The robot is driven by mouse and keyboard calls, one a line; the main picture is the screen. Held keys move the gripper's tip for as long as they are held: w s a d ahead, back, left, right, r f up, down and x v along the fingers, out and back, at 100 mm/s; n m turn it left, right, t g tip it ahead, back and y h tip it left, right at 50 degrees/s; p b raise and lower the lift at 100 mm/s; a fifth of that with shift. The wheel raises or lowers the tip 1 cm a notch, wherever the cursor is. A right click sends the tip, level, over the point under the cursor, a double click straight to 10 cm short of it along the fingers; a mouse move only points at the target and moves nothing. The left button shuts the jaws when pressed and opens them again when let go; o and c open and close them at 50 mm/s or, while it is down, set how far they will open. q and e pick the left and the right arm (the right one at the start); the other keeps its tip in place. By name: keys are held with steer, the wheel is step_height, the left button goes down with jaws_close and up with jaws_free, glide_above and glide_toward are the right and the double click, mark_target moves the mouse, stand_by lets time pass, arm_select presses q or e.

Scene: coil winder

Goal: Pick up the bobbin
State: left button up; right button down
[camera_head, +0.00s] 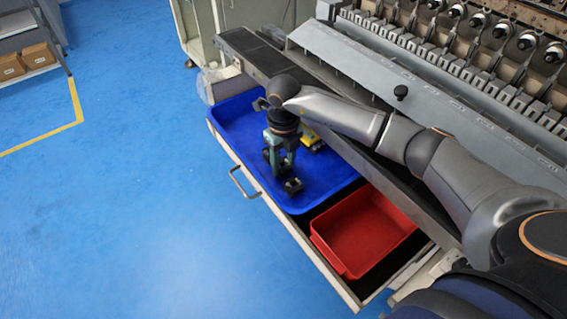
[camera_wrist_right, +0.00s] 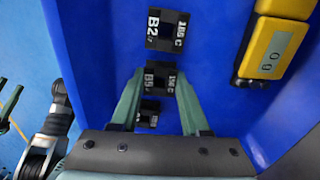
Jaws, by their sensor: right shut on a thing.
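My right gripper (camera_head: 281,162) points down into the blue tray (camera_head: 228,118). In the right wrist view the green fingers of the right gripper (camera_wrist_right: 160,80) are shut on a dark bobbin marked B5 and 190 C (camera_wrist_right: 160,78). I cannot tell whether this bobbin touches the tray floor. A second dark bobbin marked B2 (camera_wrist_right: 167,29) lies beyond the fingertips, apart from them. A third dark bobbin (camera_wrist_right: 148,114) shows between the fingers, nearer the wrist. My left gripper is outside the head view; green and dark parts at the wrist view's left edge may be its fingers (camera_wrist_right: 12,105).
A yellow device with a display (camera_wrist_right: 272,48) lies in the tray beside the bobbins. A red bin (camera_head: 362,232) sits in the same open drawer (camera_head: 312,257), nearer me. The grey winding machine (camera_head: 400,82) stands behind my right arm. The blue floor at left is clear.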

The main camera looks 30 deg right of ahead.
mark_target(286, 167)
steer(key=shift+r+p, duration=0.5)
steer(key=shift+r, duration=0.3)
steer(key=r+p, duration=0.1)
steer(key=p, duration=0.1)
steer(key=s+r+p, duration=0.1)
steer(key=r, duration=0.1)
steer(key=shift+s+r+p, duration=0.1)
steer(key=shift+r+p, duration=0.2)
steer(key=shift+p, duration=0.05)
arm_select(q)
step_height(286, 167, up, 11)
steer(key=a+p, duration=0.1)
steer(key=p, duration=0.6)
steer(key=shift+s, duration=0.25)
arm_select(e)
steer(key=s+r, duration=0.7)
steer(key=s, duration=0.6)
steer(key=shift+r, duration=0.35)
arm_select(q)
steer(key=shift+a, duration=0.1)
arm_select(e)
steer(key=shift+w, duration=0.1)
